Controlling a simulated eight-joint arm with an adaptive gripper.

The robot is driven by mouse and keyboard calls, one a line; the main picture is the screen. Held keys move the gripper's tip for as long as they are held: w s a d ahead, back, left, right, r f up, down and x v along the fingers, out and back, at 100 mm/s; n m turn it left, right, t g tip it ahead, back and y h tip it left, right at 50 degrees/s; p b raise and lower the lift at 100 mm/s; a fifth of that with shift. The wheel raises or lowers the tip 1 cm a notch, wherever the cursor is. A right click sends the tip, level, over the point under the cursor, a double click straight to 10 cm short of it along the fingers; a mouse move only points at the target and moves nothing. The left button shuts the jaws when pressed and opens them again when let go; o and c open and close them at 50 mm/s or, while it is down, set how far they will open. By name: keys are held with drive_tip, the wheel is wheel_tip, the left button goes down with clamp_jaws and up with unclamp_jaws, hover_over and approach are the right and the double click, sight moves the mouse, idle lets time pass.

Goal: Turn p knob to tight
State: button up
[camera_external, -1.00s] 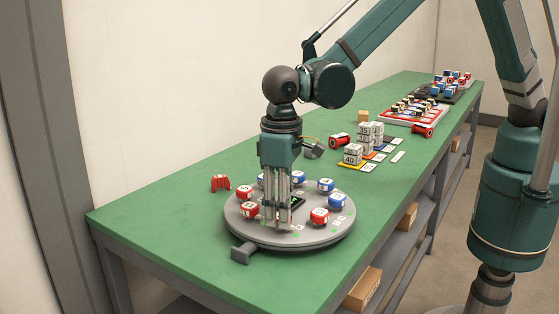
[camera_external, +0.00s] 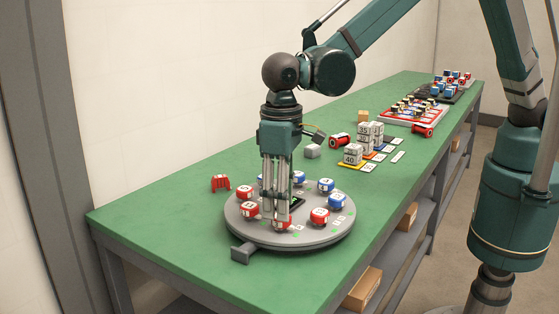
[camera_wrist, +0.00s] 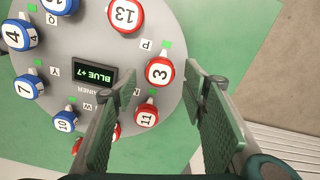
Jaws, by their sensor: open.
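A round grey plate (camera_external: 325,238) carries red and blue numbered knobs, with white letter tags and small green squares among them. In the wrist view a P tag (camera_wrist: 146,44) lies beside red knob 3 (camera_wrist: 160,71), with red knob 13 (camera_wrist: 126,15) on its other side. I cannot tell for certain which knob the P names. My gripper (camera_wrist: 161,83) is open, pointing down, its green-padded fingers on either side of knob 3. In the outside view my gripper (camera_external: 276,222) is over the plate's front edge, partly hiding a red knob (camera_external: 281,225). Contact is unclear.
Red knob 11 (camera_wrist: 146,116) is close to one finger. A small display (camera_wrist: 95,74) reads "BLUE +7". A red object (camera_external: 221,183) stands left of the plate. Numbered grey blocks (camera_external: 353,154) stand behind it. Green table (camera_external: 150,215) is clear at left.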

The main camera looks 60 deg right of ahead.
wheel_tip(320, 180, up, 9)
drive_tip(key=shift+r, duration=0.15)
idle(0.4)
idle(0.5)
drive_tip(key=w+d+r+t+y, duration=0.15)
drive_tip(key=d+r, duration=0.35)
drive_tip(key=d, duration=0.8)
drive_tip(key=w+d+r+m, duration=0.1)
drive_tip(key=w+d+r, duration=0.25)
drive_tip(key=d, duration=0.85)
drive_tip(key=w+d+r+t, duration=0.1)
drive_tip(key=d+r, duration=0.4)
drive_tip(key=d, duration=0.8)
drive_tip(key=s+d+f+t, duration=0.1)
drive_tip(key=s+d, duration=0.4)
drive_tip(key=d, duration=0.5)
drive_tip(key=s+d+f+m+t+h, duration=0.1)
drive_tip(key=s+d, duration=0.4)
drive_tip(key=d, duration=0.6)
drive_tip(key=s+d+f+m+t, duration=0.1)
drive_tip(key=s+d, duration=0.4)
drive_tip(key=d, duration=0.5)
drive_tip(key=shift+s+d+t, duration=0.2)
drive_tip(key=shift+d+t, duration=0.1)
drive_tip(key=shift+t, duration=0.55)
